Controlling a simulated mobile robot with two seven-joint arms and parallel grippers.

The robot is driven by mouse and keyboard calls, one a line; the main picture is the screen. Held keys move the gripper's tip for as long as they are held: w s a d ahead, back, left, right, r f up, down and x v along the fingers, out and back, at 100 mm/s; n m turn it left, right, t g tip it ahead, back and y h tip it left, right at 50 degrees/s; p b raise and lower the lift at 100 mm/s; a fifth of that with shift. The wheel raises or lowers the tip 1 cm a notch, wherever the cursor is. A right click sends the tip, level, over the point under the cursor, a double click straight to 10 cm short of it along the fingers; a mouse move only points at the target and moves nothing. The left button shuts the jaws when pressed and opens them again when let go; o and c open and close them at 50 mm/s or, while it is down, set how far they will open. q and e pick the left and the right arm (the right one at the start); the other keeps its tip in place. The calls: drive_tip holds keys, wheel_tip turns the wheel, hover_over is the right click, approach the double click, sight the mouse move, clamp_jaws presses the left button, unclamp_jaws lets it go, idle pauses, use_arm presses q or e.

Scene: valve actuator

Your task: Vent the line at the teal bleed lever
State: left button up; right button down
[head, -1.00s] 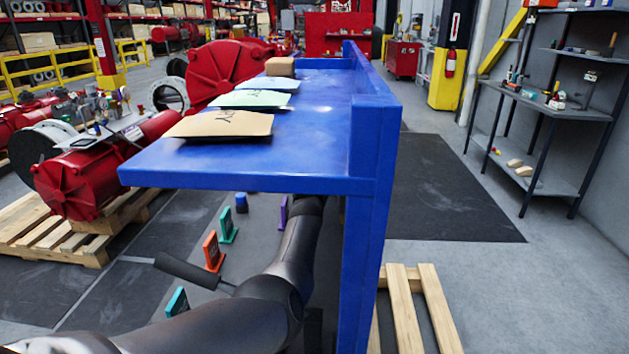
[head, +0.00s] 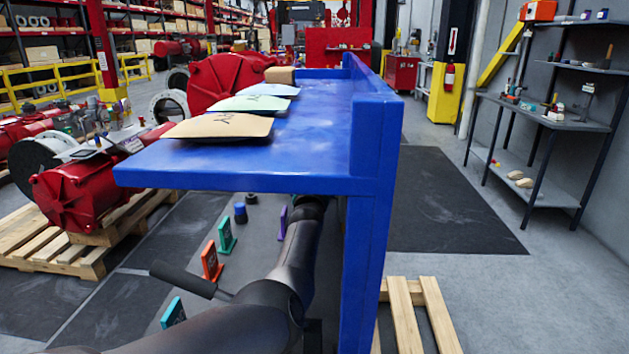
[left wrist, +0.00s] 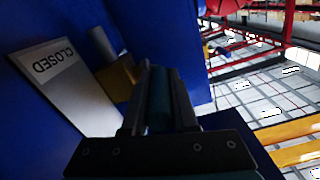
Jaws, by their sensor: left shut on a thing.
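In the left wrist view, my left gripper (left wrist: 159,78) is shut on the teal lever (left wrist: 159,105), a dark teal bar lying between its two fingers. A brass-coloured fitting (left wrist: 118,80) sits just left of the fingers, against a blue panel. A pale plate marked CLOSED (left wrist: 58,62) is further left. In the head view, my left arm reaches under the blue bench top (head: 260,160); its gripper and the lever are hidden there. My right gripper is in neither view.
Under the bench stand orange (head: 211,262), green (head: 227,234) and teal (head: 173,312) tags, and a black-gripped handle (head: 183,279) beside my arm. A blue post (head: 370,270) rises right of my arm. Pouches (head: 218,128) lie on the bench top.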

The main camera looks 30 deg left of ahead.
use_arm(q)
clamp_jaws()
idle(0.8)
drive_tip(key=r+g+p, duration=0.1)
drive_tip(key=p, duration=0.2)
drive_tip(key=shift+r+h+p, duration=0.2)
drive_tip(key=shift+h+p, duration=0.1)
drive_tip(key=shift+p, duration=0.05)
drive_tip(key=shift+w+a+g+h+p, duration=0.1)
drive_tip(key=shift+g+h+p, duration=0.2)
drive_tip(key=shift+g+p, duration=0.45)
drive_tip(key=o, duration=0.7)
unclamp_jaws()
drive_tip(key=shift+c, duration=0.2)
